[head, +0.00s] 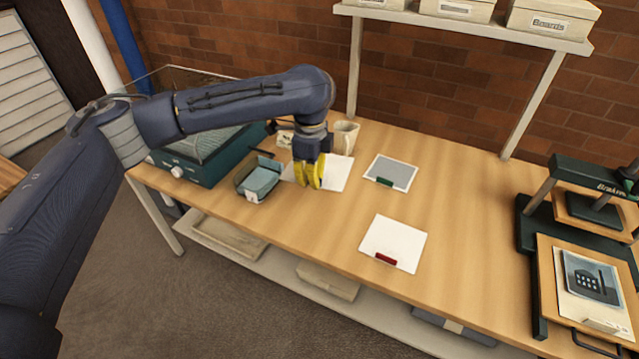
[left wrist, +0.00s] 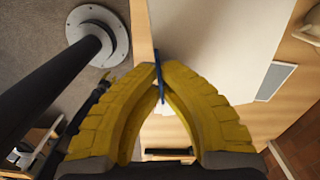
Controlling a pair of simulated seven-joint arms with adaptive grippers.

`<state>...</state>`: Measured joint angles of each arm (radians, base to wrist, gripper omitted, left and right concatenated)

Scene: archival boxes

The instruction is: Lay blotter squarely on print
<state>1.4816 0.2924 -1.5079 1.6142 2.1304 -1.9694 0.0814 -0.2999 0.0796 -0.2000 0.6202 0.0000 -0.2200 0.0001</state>
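My left gripper (head: 311,184) has its yellow fingers pointing down at a plain white sheet (head: 334,173), which looks like a blotter. In the left wrist view the fingertips (left wrist: 158,72) close together on a blue tab (left wrist: 158,58) at the edge of the pale sheet (left wrist: 210,35). I cannot tell whether the sheet is lifted off the table. A print with a blue-grey picture (head: 590,279) on a cream backing lies on the wooden board of the press at the far right. My right gripper is not in view.
A grey sheet with a green tab (head: 392,172) and a white sheet with a red tab (head: 395,241) lie on the table (head: 465,200). A dark tray (head: 258,196) and teal machine (head: 190,168) stand left, a mug (head: 345,137) behind. The press (head: 575,170) has an overhead frame.

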